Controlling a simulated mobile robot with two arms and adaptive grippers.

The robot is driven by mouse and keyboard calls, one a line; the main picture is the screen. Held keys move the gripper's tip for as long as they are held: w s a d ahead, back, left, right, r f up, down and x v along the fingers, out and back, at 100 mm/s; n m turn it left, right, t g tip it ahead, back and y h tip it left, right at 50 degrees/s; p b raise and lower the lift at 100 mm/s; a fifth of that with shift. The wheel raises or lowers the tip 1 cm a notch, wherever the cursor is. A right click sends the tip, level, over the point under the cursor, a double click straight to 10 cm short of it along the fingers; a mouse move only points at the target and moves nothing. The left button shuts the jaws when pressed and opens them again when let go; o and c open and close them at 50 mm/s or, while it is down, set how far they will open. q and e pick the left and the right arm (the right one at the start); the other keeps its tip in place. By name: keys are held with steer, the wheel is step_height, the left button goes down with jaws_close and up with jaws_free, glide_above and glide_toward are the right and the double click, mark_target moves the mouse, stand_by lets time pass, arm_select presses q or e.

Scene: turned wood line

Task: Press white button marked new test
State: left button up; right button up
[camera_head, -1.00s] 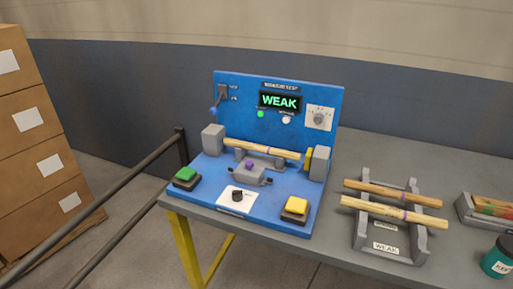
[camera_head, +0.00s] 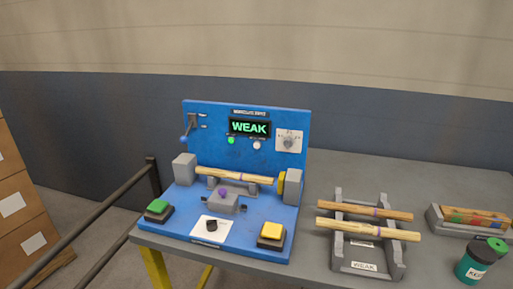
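A blue test machine (camera_head: 195,231) stands on the grey table. Its upright panel has a display (camera_head: 249,127) reading "WEAK" in green. Below the display are a green round light or button (camera_head: 231,140) and a white round button (camera_head: 257,145); the small labels there are too small to read. A wooden rod (camera_head: 236,175) lies across the machine between two grey blocks. A green button (camera_head: 158,206) sits at the front left and a yellow button (camera_head: 271,231) at the front right. Neither of my grippers is in view.
A grey rack (camera_head: 397,258) labelled "WEAK" holds two wooden rods right of the machine. A grey tray (camera_head: 437,222) with coloured pieces and a teal container (camera_head: 470,267) stand farther right. A dark railing (camera_head: 104,243) and stacked cardboard boxes (camera_head: 22,225) are at left.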

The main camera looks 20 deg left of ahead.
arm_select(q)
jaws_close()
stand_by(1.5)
